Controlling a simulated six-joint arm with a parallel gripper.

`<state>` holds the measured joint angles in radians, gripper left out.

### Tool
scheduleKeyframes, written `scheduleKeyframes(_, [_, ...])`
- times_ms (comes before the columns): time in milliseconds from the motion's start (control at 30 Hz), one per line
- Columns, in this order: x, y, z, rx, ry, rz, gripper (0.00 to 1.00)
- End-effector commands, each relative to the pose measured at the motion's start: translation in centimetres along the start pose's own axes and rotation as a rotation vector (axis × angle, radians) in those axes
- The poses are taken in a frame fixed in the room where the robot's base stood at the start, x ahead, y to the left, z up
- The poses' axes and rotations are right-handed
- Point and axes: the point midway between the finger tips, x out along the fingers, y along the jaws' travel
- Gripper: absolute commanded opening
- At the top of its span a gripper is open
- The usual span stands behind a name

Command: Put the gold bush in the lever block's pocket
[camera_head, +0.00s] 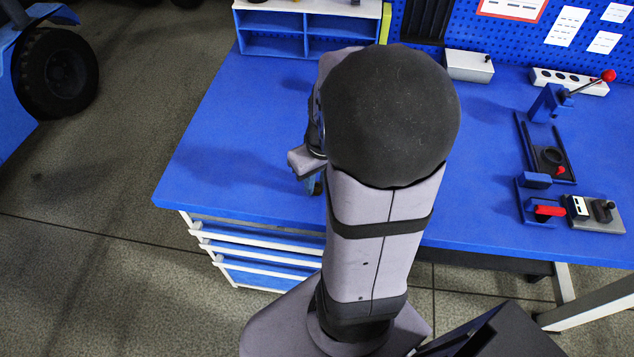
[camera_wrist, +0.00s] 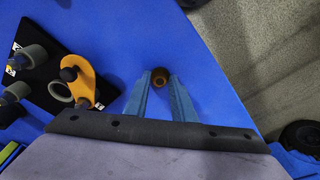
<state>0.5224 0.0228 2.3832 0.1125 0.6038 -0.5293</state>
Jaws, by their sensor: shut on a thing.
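The gold bush (camera_wrist: 160,77) is a small round brown-gold ring with a dark bore. In the wrist view it sits between the tips of my gripper's blue fingers (camera_wrist: 161,85), which are shut on it. In the head view my arm hides the bush, and only a bit of my gripper (camera_head: 313,184) shows near the bench's left part. A black plate (camera_wrist: 42,88) with an orange lever arm (camera_wrist: 83,79) lies left of my gripper in the wrist view. A blue block with a red-knobbed lever (camera_head: 548,103) stands at the right in the head view.
Grey cups (camera_wrist: 32,56) stand up from the black plate. A dark slide track (camera_head: 545,150) and a red-handled clamp (camera_head: 545,208) are at the bench's right. A blue shelf (camera_head: 310,30) and grey box (camera_head: 469,66) stand at the back. The blue bench (camera_head: 225,150) is clear at left.

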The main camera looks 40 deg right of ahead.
Motion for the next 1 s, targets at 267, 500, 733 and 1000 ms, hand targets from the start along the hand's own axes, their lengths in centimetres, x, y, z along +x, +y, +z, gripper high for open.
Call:
scheduleKeyframes(267, [-3.8, 0.1, -0.7, -0.002, 0.007, 0.004, 0.0])
scheduleKeyframes(500, [-7.5, 0.1, -1.2, 0.0, 0.005, 0.003, 0.0])
scheduleKeyframes(733, [-9.4, 0.0, -1.5, -0.001, 0.002, 0.001, 0.0])
scheduleKeyframes(1000, [-9.6, 0.0, -1.5, 0.002, 0.001, 0.001, 0.0])
